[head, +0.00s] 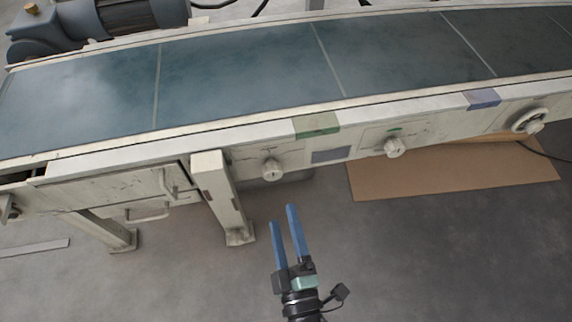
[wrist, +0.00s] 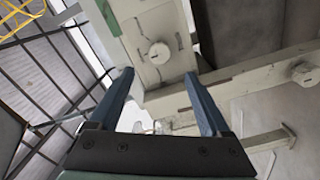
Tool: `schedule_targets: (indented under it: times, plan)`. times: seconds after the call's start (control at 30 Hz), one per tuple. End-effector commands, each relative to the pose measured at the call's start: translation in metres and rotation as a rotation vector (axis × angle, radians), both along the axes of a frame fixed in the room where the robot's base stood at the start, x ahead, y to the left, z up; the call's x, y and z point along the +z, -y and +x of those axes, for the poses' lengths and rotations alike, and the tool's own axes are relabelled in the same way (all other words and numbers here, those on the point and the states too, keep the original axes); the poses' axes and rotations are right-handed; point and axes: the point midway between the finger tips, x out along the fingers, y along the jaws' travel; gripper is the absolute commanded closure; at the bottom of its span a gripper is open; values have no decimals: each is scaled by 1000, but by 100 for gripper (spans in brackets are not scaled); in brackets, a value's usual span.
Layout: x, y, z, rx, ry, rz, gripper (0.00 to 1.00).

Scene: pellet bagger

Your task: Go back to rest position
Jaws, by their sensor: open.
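My gripper (head: 285,230) has two blue fingers that stand apart with nothing between them. In the head view it is at the lower middle, over the grey floor in front of the conveyor's side. It appears clear of the conveyor frame and its knobs. In the wrist view the open fingers (wrist: 168,92) point toward the cream frame, where a round knob (wrist: 158,53) shows just beyond and between the tips. The rest of my arm is mostly out of view below the head picture.
The conveyor (head: 240,70) with its dark green belt spans the picture. Its front carries a left knob (head: 272,170), a right knob (head: 394,147), a handwheel (head: 529,121) and a drawer handle (head: 168,182). A support leg (head: 224,200) stands left of my gripper. Cardboard (head: 450,174) lies right.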

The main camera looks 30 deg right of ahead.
Motion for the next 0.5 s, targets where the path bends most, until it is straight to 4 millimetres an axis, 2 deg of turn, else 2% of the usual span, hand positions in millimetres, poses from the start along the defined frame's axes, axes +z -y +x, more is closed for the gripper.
schedule_targets:
  times: [0.17,0.5]
  plan:
    - [1,-3,-13,-2,0,0,19]
    - [0,-3,-13,-1,0,0,19]
